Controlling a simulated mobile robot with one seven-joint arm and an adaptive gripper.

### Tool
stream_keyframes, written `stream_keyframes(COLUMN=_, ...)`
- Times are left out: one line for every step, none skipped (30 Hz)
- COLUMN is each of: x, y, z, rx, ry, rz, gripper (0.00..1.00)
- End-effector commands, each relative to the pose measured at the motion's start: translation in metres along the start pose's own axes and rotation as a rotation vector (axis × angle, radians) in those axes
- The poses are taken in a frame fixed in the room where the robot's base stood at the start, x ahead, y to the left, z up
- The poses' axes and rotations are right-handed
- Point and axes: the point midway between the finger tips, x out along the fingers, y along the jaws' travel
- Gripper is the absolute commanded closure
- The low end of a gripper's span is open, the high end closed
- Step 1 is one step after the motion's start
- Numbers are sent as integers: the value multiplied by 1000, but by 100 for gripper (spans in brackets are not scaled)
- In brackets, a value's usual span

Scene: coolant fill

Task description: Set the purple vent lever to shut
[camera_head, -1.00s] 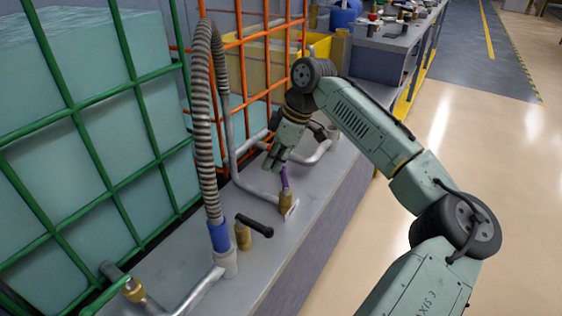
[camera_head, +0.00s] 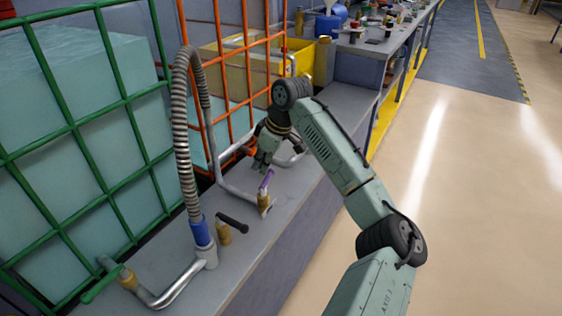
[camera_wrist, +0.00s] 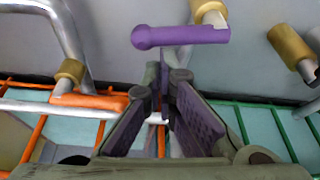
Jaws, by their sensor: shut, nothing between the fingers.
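The purple vent lever (camera_head: 266,180) rises from a brass valve (camera_head: 264,200) on the grey bench ledge, its top leaning slightly right in the head view. In the wrist view the lever (camera_wrist: 178,36) lies nearly level across the top middle, its round end at the left and its other end at the brass fitting (camera_wrist: 208,12). My gripper (camera_head: 260,168) is just behind and left of the lever. In the wrist view its fingers (camera_wrist: 165,78) are shut and empty, their tips just below the lever in the picture. I cannot tell whether they touch it.
A black lever (camera_head: 232,220) on a brass valve stands nearer on the ledge, beside a ribbed hose (camera_head: 182,140). An orange lever (camera_wrist: 90,102) is at the left in the wrist view. Green (camera_head: 60,110) and orange (camera_head: 246,60) cage bars line the ledge. The floor at right is clear.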

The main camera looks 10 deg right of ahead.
Motion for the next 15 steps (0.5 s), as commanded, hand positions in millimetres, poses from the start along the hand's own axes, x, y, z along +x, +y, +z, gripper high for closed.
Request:
stream_keyframes(x=0, y=0, z=-5, rx=22, ry=3, rz=4, gripper=100)
stream_keyframes(x=0, y=1, z=-6, rx=37, ry=2, rz=11, gripper=100)
stream_keyframes(x=1, y=2, z=-7, rx=56, ry=3, rz=18, gripper=100)
stream_keyframes(x=1, y=3, z=-6, rx=70, ry=2, rz=23, gripper=100)
stream_keyframes(x=1, y=4, z=-6, rx=82, ry=2, rz=28, gripper=100)
stream_keyframes(x=2, y=4, z=-5, rx=98, ry=1, rz=35, gripper=100)
stream_keyframes(x=2, y=5, z=-5, rx=109, ry=1, rz=38, gripper=100)
stream_keyframes(x=2, y=5, z=-4, rx=118, ry=1, rz=42, gripper=100)
stream_keyframes(x=1, y=6, z=-3, rx=130, ry=1, rz=47, gripper=100)
stream_keyframes(x=1, y=6, z=-3, rx=137, ry=1, rz=49, gripper=100)
stream_keyframes(x=1, y=6, z=-3, rx=143, ry=1, rz=52, gripper=100)
stream_keyframes(x=1, y=6, z=-2, rx=149, ry=1, rz=55, gripper=100)
stream_keyframes(x=1, y=6, z=-2, rx=154, ry=1, rz=57, gripper=100)
stream_keyframes(x=1, y=6, z=-2, rx=157, ry=0, rz=59, gripper=100)
stream_keyframes(x=1, y=6, z=-2, rx=162, ry=0, rz=60, gripper=100)
